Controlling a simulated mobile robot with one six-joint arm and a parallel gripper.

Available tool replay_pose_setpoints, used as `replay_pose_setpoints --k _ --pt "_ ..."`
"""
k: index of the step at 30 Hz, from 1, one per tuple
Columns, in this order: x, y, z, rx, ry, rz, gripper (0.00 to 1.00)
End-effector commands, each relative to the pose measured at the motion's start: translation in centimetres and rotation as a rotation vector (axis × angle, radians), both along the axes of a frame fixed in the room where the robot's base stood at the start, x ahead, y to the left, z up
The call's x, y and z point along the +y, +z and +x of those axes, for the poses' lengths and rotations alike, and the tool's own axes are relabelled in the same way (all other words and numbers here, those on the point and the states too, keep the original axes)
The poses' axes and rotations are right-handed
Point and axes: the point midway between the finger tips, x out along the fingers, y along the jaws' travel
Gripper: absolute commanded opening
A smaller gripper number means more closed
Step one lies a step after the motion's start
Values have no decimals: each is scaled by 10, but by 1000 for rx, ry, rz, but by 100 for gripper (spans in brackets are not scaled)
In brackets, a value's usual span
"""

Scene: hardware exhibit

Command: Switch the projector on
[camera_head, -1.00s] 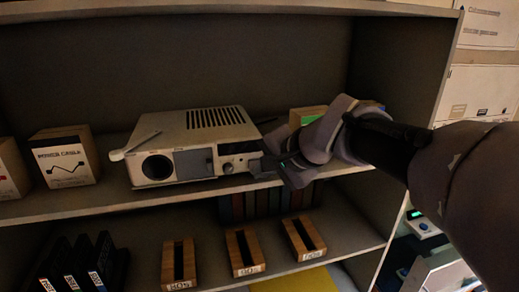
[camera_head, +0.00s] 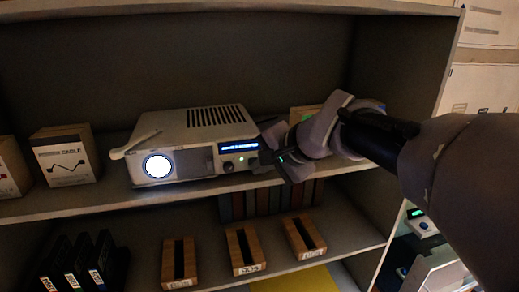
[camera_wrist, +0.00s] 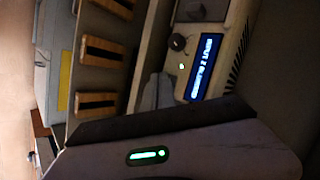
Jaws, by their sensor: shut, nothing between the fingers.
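The beige projector (camera_head: 205,148) stands on the upper shelf. Its round lens (camera_head: 158,167) glows white and its display (camera_head: 239,147) is lit blue with white text. The lit display also shows in the wrist view (camera_wrist: 206,66), beside a dark knob (camera_wrist: 177,43) and a small white-lit button (camera_wrist: 181,66). My gripper (camera_head: 267,160) is shut and empty at the right end of the projector's front, just right of the display. I cannot tell whether its tips touch the projector. My arm comes in from the right.
A power cable box (camera_head: 64,156) stands left of the projector, and another box is partly behind my wrist. The lower shelf (camera_head: 210,254) holds dark upright binders, several slotted wooden blocks and a row of books. The shelf's right side panel (camera_head: 425,150) is near my arm.

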Motion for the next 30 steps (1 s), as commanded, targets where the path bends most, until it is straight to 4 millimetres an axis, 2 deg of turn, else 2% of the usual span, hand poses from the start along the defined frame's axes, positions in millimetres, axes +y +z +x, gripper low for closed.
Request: replay_pose_setpoints --k 8,16,27,30 --pt "-3 -2 -11 0 0 0 0" --pt "-4 -1 -14 0 0 0 0" --pt "-18 -2 -62 -1 -1 0 0" --pt "-20 -1 -68 0 0 0 0"
